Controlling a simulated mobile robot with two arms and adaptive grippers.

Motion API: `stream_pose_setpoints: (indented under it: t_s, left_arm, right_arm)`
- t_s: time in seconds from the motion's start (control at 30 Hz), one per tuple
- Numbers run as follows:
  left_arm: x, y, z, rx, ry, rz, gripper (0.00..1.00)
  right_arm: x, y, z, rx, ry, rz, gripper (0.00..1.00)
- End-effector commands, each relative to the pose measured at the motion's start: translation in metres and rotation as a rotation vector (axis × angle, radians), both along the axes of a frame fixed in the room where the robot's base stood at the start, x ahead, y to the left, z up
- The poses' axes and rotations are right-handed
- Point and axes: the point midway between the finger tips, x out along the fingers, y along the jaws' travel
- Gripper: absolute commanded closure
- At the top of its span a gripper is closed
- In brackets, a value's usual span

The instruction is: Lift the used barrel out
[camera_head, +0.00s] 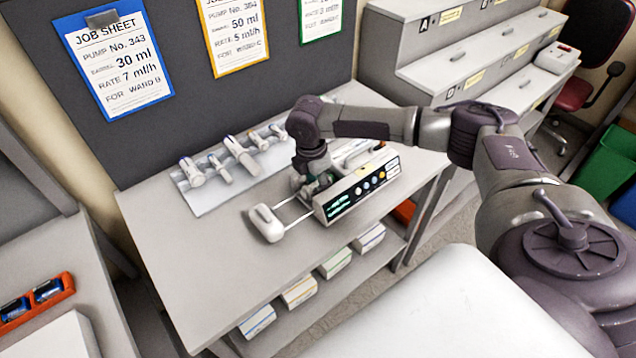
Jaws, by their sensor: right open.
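The infusion pump (357,192) lies on the grey table, with a lit green display and round buttons on its front. Its white pusher head (266,223) is drawn out to the left on two rods. My right gripper (312,186) points down just behind the pump's left end. Its fingers are mostly hidden by my own wrist and the pump, and it is open. The used barrel cannot be made out; the gripper and pump cover that area. Several other barrels (240,155) lie in a row on a pale mat (208,204) behind. My left gripper is not in view.
Job sheets, including the blue one for pump 343 (114,62), hang on the dark panel behind. Several boxes (300,291) sit on the shelf below. A stepped grey rack (440,75) stands at the back right. The table's front left (185,270) is clear.

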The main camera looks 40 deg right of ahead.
Motion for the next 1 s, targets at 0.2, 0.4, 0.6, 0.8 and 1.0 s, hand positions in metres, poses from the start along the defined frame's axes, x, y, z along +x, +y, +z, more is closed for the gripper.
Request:
stream_pose_setpoints:
  t_s: [0.2, 0.4, 0.6, 0.8, 1.0]
  left_arm:
    - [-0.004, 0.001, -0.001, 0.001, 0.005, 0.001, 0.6]
    - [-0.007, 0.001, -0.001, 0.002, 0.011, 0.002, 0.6]
    - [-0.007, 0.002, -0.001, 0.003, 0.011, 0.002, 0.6]
    - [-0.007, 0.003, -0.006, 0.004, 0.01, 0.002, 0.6]
    - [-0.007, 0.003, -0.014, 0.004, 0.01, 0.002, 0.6]
  right_arm:
    - [-0.001, 0.0, -0.001, 0.0, 0.003, 0.001, 0.67]
    - [-0.001, 0.0, -0.001, 0.0, 0.002, 0.001, 0.9]
    - [0.0, 0.0, 0.0, 0.0, 0.001, 0.001, 0.9]
    - [0.001, 0.0, 0.018, 0.001, -0.005, 0.001, 0.91]
    - [0.001, 0.0, 0.059, 0.0, -0.005, 0.001, 0.91]
